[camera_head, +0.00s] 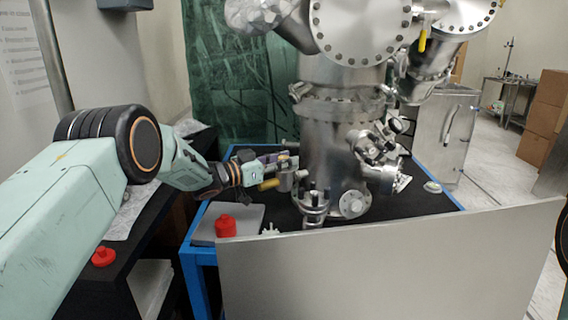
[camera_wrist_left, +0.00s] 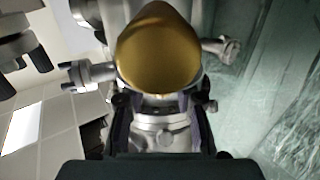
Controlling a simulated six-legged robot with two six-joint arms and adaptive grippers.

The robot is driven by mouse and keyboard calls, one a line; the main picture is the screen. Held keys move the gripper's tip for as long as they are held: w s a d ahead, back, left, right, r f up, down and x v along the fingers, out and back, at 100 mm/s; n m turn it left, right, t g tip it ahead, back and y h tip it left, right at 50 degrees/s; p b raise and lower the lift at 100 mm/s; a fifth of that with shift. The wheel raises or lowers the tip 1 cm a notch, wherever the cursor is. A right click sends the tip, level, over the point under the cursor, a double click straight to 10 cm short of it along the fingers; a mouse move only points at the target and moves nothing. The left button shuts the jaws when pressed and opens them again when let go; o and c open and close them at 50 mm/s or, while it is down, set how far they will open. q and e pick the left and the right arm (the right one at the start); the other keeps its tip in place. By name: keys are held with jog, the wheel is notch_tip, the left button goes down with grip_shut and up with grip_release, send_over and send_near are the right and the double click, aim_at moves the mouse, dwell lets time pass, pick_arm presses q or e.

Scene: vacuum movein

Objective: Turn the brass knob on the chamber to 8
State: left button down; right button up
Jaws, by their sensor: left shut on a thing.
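The brass knob (camera_head: 268,184) sticks out to the left from a small silver fitting (camera_head: 285,181) on the steel chamber (camera_head: 335,150). My left gripper (camera_head: 287,162) is at the chamber's left side, just above the knob. In the left wrist view the knob (camera_wrist_left: 158,50) is large and close, with its rounded end facing the camera. The gripper's dark fingers (camera_wrist_left: 162,130) stand on either side of the silver fitting beyond the knob and are shut on it. Any marks or numbers on the knob cannot be read. My right gripper is not in view.
The chamber stands on a blue-framed table (camera_head: 226,150) with a black top. A grey panel (camera_head: 390,262) stands in front. Red parts (camera_head: 225,227) lie at the left front. A green curtain (camera_head: 238,80) hangs behind; flanges and pipes crowd around the chamber.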

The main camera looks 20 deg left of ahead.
pick_arm(q)
jog(key=shift+m+g+h+b, duration=1.2)
jog(key=shift+b, duration=0.25)
jog(key=shift+g+h+b, duration=0.3)
jog(key=shift+g+b, duration=0.05)
jog(key=shift+g, duration=0.05)
jog(key=shift+r+m, duration=0.1)
jog(key=shift+m, duration=0.2)
jog(key=c, duration=1)
grip_release()
jog(key=shift+a, duration=0.1)
jog(key=v, duration=1.2)
jog(key=shift+w, duration=0.1)
